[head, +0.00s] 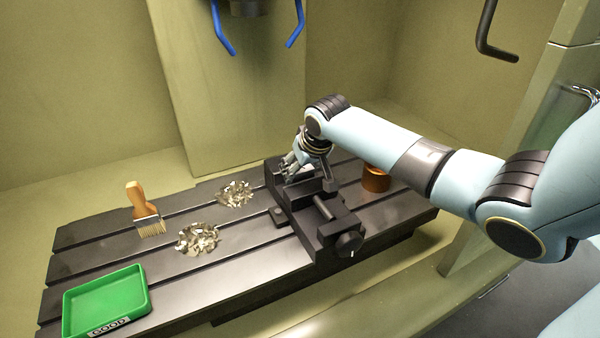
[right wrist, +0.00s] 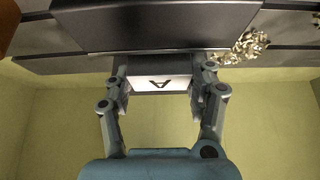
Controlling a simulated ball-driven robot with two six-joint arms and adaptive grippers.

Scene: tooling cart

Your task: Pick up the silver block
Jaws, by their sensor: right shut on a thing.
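The silver block (right wrist: 160,80), with a black letter A on its pale face, sits between the fingers of my right gripper (right wrist: 160,88) in the right wrist view. The gripper is shut on it from both sides. In the head view my right gripper (head: 293,163) reaches down at the jaws of the dark vise (head: 320,236). The block is mostly hidden there by the fingers. The vise body also spans the top of the wrist view (right wrist: 155,25); I cannot tell whether the block still touches it. My left gripper is not in view.
The slotted dark table (head: 165,265) holds two piles of metal shavings (head: 198,239), (head: 235,194), a wooden brush (head: 146,212) and a green tray (head: 106,299) marked GOOD. A copper-coloured cylinder (head: 376,181) stands right of the vise. Blue hoses (head: 222,30) hang above.

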